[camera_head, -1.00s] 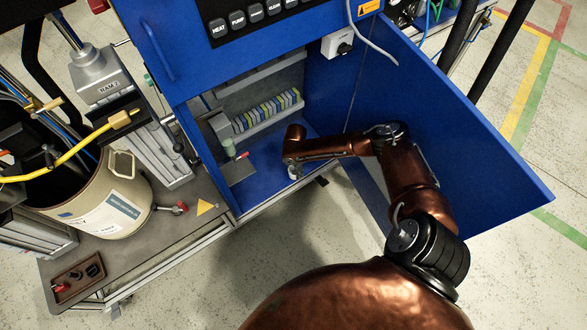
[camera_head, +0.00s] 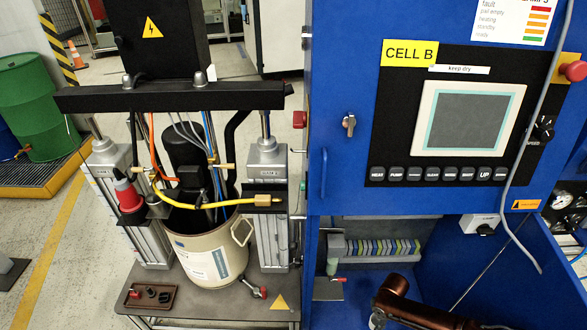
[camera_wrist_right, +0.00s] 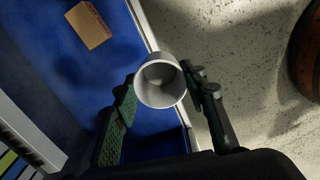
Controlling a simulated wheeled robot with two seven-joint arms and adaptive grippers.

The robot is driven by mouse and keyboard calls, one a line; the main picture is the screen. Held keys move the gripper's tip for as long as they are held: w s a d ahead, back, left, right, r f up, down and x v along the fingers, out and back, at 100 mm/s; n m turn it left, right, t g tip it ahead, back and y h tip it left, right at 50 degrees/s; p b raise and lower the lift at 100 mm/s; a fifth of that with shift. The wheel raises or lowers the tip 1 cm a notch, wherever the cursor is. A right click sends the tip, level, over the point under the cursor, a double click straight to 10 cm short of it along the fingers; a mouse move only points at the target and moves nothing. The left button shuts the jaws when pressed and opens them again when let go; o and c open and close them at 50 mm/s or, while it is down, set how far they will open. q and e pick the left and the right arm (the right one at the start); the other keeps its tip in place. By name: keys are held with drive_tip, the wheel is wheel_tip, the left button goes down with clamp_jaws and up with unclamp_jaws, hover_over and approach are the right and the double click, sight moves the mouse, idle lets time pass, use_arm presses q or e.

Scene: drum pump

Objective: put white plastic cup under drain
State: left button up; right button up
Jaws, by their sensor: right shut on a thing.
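The white cup (camera_wrist_right: 162,82) is in the right wrist view, its round mouth facing the camera. My right gripper (camera_wrist_right: 163,92) is shut on it, with one finger on each side. A small outlet with a red lever (camera_head: 339,279), possibly the drain, sits inside the cabinet to the left of my arm, above a grey ledge. My left gripper is not in view.
The blue cabinet door (camera_head: 535,270) stands open at the right. A row of coloured terminal blocks (camera_head: 375,247) lines the cabinet's back. A beige drum (camera_head: 207,257) stands on the bench at left. A brown tag or card (camera_wrist_right: 88,25) lies on the blue floor.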

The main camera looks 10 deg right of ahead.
drive_tip(key=w+a+r+m, duration=0.2)
drive_tip(key=a+r+m, duration=0.5)
drive_tip(key=a+r, duration=1.1)
drive_tip(key=s+a+r+m, duration=0.25)
drive_tip(key=s+r, duration=0.25)
drive_tip(key=r, duration=0.5)
drive_tip(key=s+a+r+m, duration=0.1)
drive_tip(key=s+r+m, duration=0.35)
drive_tip(key=r, duration=0.45)
use_arm(q)
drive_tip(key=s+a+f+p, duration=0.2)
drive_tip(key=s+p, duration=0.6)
drive_tip(key=p, duration=0.2)
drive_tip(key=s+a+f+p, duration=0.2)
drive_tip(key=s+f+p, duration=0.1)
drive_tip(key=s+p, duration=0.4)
drive_tip(key=p, duration=0.3)
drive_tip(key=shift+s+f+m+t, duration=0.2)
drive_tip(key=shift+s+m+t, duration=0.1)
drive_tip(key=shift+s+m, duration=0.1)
use_arm(e)
wheel_tip(320, 180, up, 20)
drive_tip(key=shift+s+r, duration=0.15)
drive_tip(key=shift+s, duration=0.05)
